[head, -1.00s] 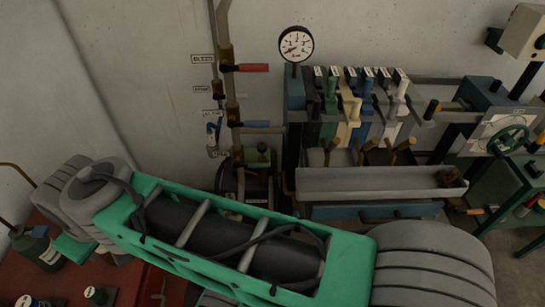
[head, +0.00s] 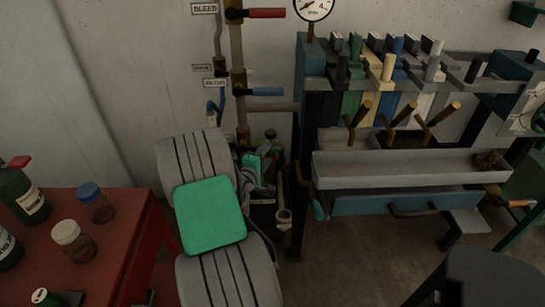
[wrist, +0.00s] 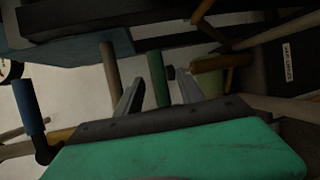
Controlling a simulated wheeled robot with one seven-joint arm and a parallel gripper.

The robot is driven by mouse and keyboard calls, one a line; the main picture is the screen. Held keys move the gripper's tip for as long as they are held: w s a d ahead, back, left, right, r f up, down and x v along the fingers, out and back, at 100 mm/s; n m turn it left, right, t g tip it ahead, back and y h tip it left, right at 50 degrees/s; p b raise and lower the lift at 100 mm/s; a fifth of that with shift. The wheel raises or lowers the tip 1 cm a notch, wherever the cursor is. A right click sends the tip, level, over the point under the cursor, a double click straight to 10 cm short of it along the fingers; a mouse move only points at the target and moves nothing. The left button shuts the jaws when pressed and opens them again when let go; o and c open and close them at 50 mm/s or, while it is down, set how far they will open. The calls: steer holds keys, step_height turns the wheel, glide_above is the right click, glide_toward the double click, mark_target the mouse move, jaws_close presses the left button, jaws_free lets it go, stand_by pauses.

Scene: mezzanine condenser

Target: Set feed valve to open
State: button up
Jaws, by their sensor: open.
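No label that I can read says feed, so I cannot tell which handle is the feed valve's. In the head view a red lever (head: 266,13) sticks out to the right beside the BLEED label (head: 204,8). A blue lever (head: 267,92) sticks out to the right lower on the pipe. In the wrist view my gripper (wrist: 158,78) is open. A green handle (wrist: 157,78) shows between its fingers in the picture; I see no grip on it, and its depth is unclear. A blue handle (wrist: 28,106) is at the left. In the head view my arm hides part of the low pipework.
A red table (head: 95,245) with bottles and jars stands at the left. At the right are a rack of coloured levers (head: 388,68), a grey trough (head: 400,168) and a blue drawer (head: 385,204). A dark seat-like object (head: 490,275) is at the lower right.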

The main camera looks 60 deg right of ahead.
mark_target(273, 146)
steer(key=d+f, duration=0.1)
steer(key=d, duration=0.6)
steer(key=shift+w, duration=0.3)
jaws_close()
steer(key=shift+a+f, duration=0.1)
steer(key=shift+a, duration=0.05)
stand_by(0.8)
